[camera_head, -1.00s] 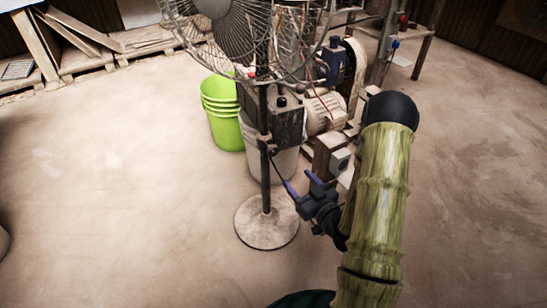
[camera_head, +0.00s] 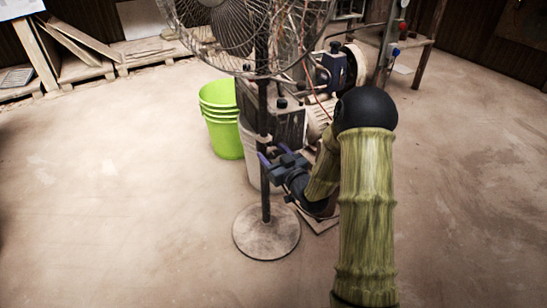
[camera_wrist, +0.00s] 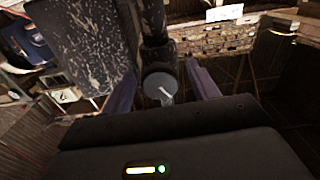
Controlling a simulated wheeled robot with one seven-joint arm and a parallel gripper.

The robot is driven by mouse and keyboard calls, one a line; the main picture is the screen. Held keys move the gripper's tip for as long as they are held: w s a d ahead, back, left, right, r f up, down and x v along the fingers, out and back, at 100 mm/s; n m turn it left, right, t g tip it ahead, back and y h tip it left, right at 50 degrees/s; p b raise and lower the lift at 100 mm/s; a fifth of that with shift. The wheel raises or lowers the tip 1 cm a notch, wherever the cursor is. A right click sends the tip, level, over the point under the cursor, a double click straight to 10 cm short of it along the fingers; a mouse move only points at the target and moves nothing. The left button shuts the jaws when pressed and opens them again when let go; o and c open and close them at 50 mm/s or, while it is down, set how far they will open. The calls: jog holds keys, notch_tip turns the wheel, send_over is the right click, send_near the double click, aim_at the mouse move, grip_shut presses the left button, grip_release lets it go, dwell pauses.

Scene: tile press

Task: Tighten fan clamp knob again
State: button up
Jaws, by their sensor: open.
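The standing fan (camera_head: 266,232) rises on a thin dark pole from a round base in the head view, its wire cage at the top edge. My gripper (camera_head: 272,156) is open at the pole, below the cage. In the wrist view, a round dark clamp knob (camera_wrist: 160,85) with a pale line on its face sits on the pole's collar. My gripper (camera_wrist: 162,76) has one finger on either side of it, with visible gaps, so they look apart from it. In the head view the knob is hidden or too small to tell.
Stacked lime-green buckets (camera_head: 222,117) stand left of the pole. A machine with a motor (camera_head: 318,115) stands close behind the fan and my arm. Pallets with boards (camera_head: 90,60) lie at the back left. The floor at left and right is clear.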

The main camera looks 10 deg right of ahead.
jog(key=c, duration=1)
